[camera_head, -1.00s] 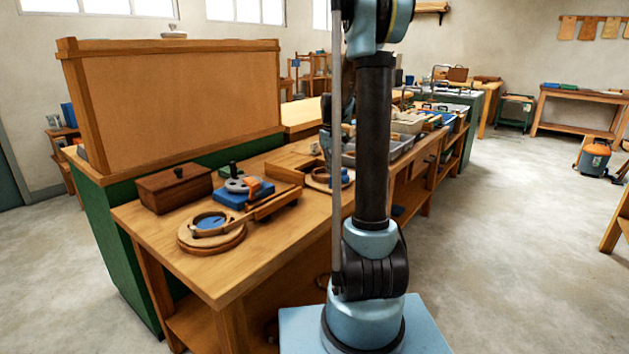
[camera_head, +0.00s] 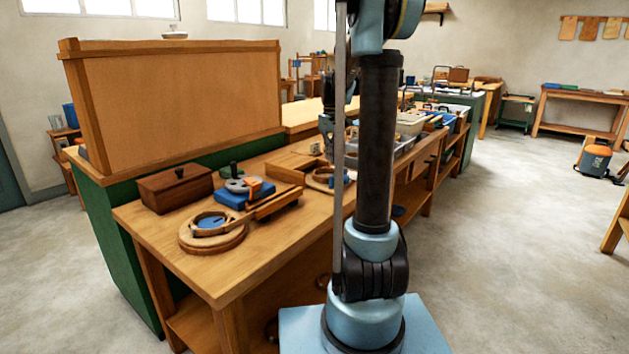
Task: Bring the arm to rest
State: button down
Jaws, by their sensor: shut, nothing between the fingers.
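My arm (camera_head: 376,140) stands upright on its pale blue base at the right of centre, with a black tube and a pale blue joint at the top edge of the view. The dark far end of my arm, with my gripper (camera_head: 329,95), shows small behind the upright link, above the far part of the bench.
A wooden workbench (camera_head: 228,274) stands just left of my arm. It carries a brown box (camera_head: 175,190), a round wooden piece with a blue centre (camera_head: 212,232) and a blue block (camera_head: 236,199). A framed panel (camera_head: 180,100) stands behind.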

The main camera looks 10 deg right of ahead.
jog(key=shift+s, duration=0.1)
jog(key=s+a+f+m+t, duration=0.1)
jog(key=s+f, duration=0.1)
jog(key=s, duration=1.3)
jog(key=s+a+f+m+t, duration=0.1)
jog(key=s+f, duration=0.2)
jog(key=s, duration=1.1)
jog(key=s+f, duration=0.6)
jog(key=s, duration=0.2)
jog(key=shift+f+m, duration=0.4)
